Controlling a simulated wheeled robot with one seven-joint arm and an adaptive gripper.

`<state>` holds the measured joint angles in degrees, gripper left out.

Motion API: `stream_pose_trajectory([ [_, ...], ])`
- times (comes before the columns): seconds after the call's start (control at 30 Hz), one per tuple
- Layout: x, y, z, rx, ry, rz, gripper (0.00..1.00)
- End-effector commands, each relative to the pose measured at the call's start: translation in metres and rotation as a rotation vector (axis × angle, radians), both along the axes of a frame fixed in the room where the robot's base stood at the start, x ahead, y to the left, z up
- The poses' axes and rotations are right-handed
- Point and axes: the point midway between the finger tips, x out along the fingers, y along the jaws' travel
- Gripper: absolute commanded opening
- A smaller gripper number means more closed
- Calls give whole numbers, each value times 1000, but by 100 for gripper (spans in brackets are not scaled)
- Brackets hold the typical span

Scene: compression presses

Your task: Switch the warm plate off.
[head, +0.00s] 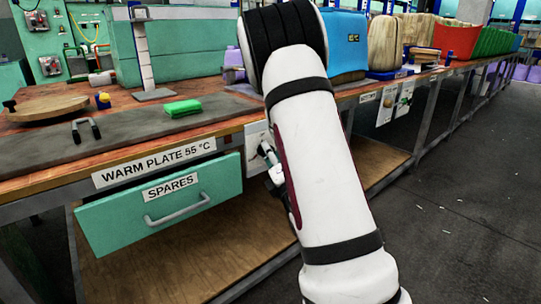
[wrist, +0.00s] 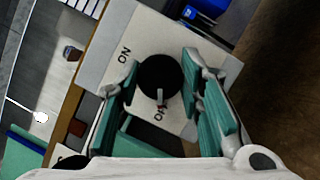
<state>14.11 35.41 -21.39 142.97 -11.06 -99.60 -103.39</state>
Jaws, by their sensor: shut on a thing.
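The warm plate's control is a black round knob (wrist: 160,78) with a pale pointer, on a white panel (wrist: 112,62). The panel also shows in the head view (head: 256,134), on the bench front beside the "WARM PLATE 55 °C" label (head: 155,162). In the wrist view the pointer is toward the lower lettering, which is partly hidden. In the head view my gripper (head: 272,172) is mostly hidden behind my arm.
A teal "SPARES" drawer (head: 162,207) with a grey handle is below the label. A green block (head: 182,108) and a black handle (head: 86,129) are on the grey plate (head: 130,126).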

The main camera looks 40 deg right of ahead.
Motion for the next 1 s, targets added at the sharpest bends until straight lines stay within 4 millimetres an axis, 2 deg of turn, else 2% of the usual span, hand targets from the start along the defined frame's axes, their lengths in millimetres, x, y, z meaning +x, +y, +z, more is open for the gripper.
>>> stream_pose_trajectory([
  [0.63,0,0,-1,-49,2,0,6],
  [0.67,0,0,-1,-49,2,0,38],
  [0.73,0,0,-1,-48,1,1,54],
  [1.0,0,0,-1,-48,-1,1,54],
])
